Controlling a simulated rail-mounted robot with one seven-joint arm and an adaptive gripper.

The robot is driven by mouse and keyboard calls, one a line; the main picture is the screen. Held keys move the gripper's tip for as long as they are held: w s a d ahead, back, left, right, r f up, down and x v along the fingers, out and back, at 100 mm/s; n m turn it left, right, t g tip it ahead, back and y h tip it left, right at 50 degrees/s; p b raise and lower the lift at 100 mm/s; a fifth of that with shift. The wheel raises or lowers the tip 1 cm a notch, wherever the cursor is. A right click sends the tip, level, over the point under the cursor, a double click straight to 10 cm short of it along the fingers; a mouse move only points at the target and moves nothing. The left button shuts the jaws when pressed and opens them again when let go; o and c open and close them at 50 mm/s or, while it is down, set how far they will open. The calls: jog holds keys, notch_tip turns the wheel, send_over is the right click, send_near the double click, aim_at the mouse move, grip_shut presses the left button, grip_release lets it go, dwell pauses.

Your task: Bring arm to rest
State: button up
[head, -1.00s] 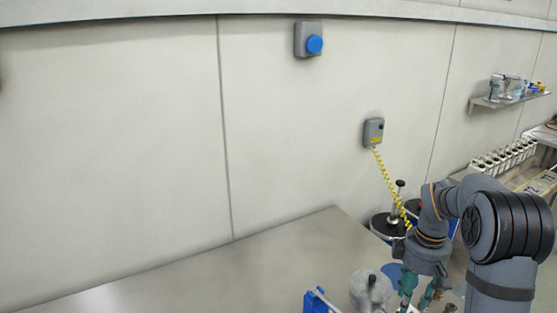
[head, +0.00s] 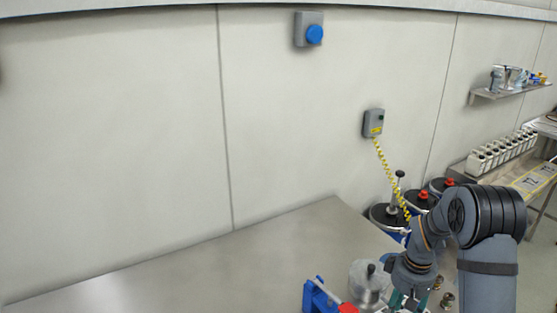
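My gripper (head: 404,300) is at the bottom of the head view, at the right end of the grey bench (head: 260,250). It has green fingers and points down. The picture's lower edge cuts off its tips, so I cannot tell whether it is open, shut or holding anything. My arm comes in from the lower right, bent at a dark-ringed joint. A silver pot with a black knob (head: 366,284) stands just left of the gripper.
A blue rack (head: 318,297) and a red item (head: 348,308) are left of the pot. Brass fittings (head: 446,300) lie at its right. Drums with black lids (head: 388,215) stand behind the bench. The bench's left is clear.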

jog(key=m+p, duration=0.1)
jog(key=m, duration=0.5)
jog(key=shift+r+p, duration=0.1)
jog(key=shift+p, duration=0.2)
jog(key=m+p, duration=0.1)
jog(key=m, duration=0.2)
jog(key=shift+p, duration=0.35)
jog(key=m+p, duration=0.2)
jog(key=m, duration=0.1)
jog(key=shift+m, duration=0.4)
jog(key=shift+r, duration=0.45)
jog(key=shift+w+b, duration=0.15)
jog(key=shift+b, duration=0.2)
